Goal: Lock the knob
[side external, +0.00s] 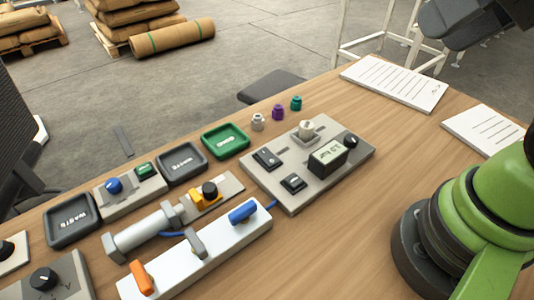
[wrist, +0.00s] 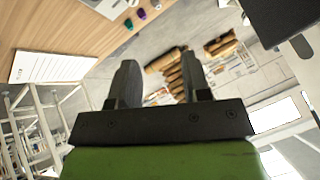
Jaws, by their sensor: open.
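Several knobs show in the side external view, and I cannot tell which one the task means. A black knob (side external: 210,190) stands on a yellow-orange piece on a small grey plate. Another black knob (side external: 351,141) is on the grey control panel (side external: 294,193), beside a pale knob (side external: 306,130). A blue knob (side external: 114,186) is on a box at the left, and a black knob (side external: 43,279) is on a box at lower left. My gripper (wrist: 158,66) is open and empty in the wrist view, away from all these knobs.
Waste (side external: 71,240), rework (side external: 182,184) and green good (side external: 225,157) trays line the table's far side. A white block (side external: 210,262) with orange and blue handles lies in front. Small grey, purple and teal pieces (side external: 296,103) stand behind the panel. Paper sheets (side external: 394,83) lie at right.

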